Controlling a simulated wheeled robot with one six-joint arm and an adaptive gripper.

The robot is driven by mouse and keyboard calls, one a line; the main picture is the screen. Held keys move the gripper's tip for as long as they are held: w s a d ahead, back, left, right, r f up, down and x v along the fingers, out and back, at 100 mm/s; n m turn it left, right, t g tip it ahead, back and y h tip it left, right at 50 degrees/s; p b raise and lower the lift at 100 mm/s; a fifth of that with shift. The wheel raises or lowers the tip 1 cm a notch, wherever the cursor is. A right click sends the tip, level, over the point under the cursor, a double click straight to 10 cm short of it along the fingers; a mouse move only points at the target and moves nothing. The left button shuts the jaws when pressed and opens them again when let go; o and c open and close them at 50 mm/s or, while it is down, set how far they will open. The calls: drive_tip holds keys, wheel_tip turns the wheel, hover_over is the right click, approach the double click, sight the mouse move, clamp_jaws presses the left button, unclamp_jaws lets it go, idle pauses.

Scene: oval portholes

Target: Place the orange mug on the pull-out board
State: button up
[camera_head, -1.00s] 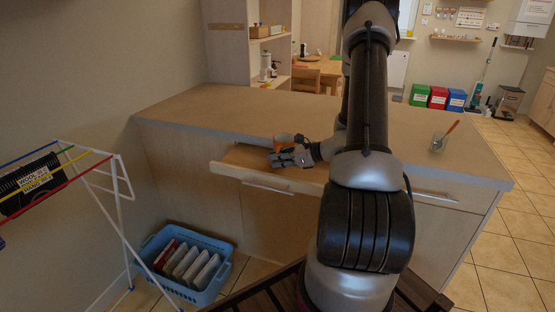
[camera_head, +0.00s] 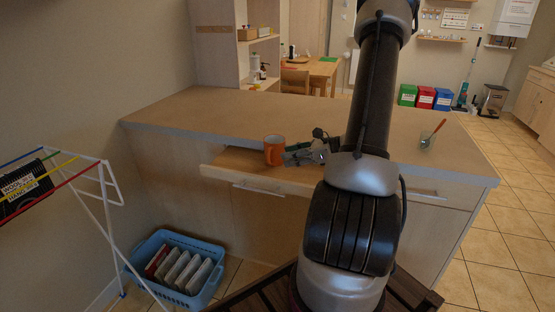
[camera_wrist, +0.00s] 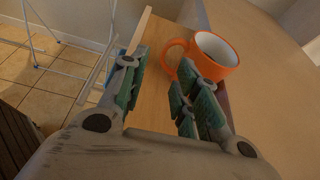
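The orange mug (camera_head: 273,150) stands upright on the pull-out board (camera_head: 222,170), which sticks out from under the counter top. In the wrist view the mug (camera_wrist: 214,54) shows its white inside, with its handle toward the left. My gripper (camera_head: 290,158) is just right of the mug in the head view. In the wrist view my gripper (camera_wrist: 158,88) is open, its green-padded fingers apart with bare board (camera_wrist: 153,98) between them. The mug is beyond the right fingers; no finger is around its body. Whether a fingertip touches the handle is hard to tell.
The counter top (camera_head: 190,108) lies behind the board and is mostly clear. A glass with a stick in it (camera_head: 428,140) stands at its right. A blue crate (camera_head: 178,262) and a drying rack (camera_head: 105,185) stand on the floor at left.

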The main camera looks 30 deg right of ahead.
drive_tip(key=shift+v, duration=1)
drive_tip(key=s+a+r+n+g+h, duration=0.1)
drive_tip(key=s+a+r+n+g, duration=0.85)
drive_tip(key=a+n, duration=0.55)
drive_tip(key=s+d+r+n+t+h, duration=0.1)
drive_tip(key=s+r+n+t+h, duration=0.2)
drive_tip(key=s+r+n+h, duration=0.4)
wheel_tip(320, 180, up, 4)
drive_tip(key=s+n, duration=0.2)
drive_tip(key=n, duration=0.4)
drive_tip(key=shift+s+f, duration=0.2)
drive_tip(key=shift+s, duration=0.1)
